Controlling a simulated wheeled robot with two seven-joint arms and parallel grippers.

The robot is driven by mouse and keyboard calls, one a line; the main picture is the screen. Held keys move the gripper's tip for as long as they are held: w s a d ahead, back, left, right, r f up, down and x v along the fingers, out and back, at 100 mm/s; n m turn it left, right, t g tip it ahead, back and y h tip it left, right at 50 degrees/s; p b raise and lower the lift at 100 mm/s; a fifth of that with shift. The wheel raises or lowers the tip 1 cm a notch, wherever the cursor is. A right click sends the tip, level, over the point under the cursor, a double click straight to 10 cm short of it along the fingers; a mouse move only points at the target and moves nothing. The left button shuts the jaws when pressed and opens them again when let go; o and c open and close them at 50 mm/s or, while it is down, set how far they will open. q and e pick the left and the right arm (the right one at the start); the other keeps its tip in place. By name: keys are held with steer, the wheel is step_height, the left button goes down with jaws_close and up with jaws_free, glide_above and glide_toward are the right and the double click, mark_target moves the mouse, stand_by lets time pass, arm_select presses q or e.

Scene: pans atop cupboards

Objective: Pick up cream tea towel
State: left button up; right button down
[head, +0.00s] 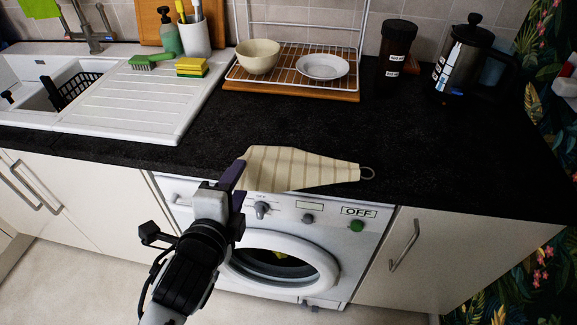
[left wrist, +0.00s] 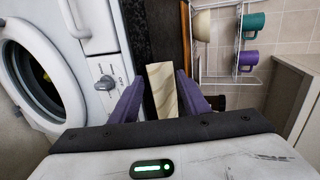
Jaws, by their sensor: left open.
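The cream tea towel (head: 300,168) has pale stripes and a ring at its right end. In the head view it lies at the front edge of the black worktop, above the washing machine. My left gripper (head: 238,177) is at the towel's left end, with its purple fingers open. In the left wrist view the towel (left wrist: 162,88) shows between the two spread fingers of the gripper (left wrist: 160,92). Whether either finger touches it I cannot tell. My right gripper is not in view.
The washing machine (head: 338,215) stands below the worktop (head: 420,140). A wire rack on a wooden board (head: 290,91) holds a bowl (head: 258,56) and a plate (head: 323,67). A black canister (head: 397,45) and a cafetiere (head: 462,60) stand at the back right. The worktop's middle is clear.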

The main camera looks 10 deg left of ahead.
arm_select(q)
steer(key=shift+w, duration=0.25)
jaws_close()
step_height(320, 180, up, 10)
steer(key=p, duration=0.1)
stand_by(0.5)
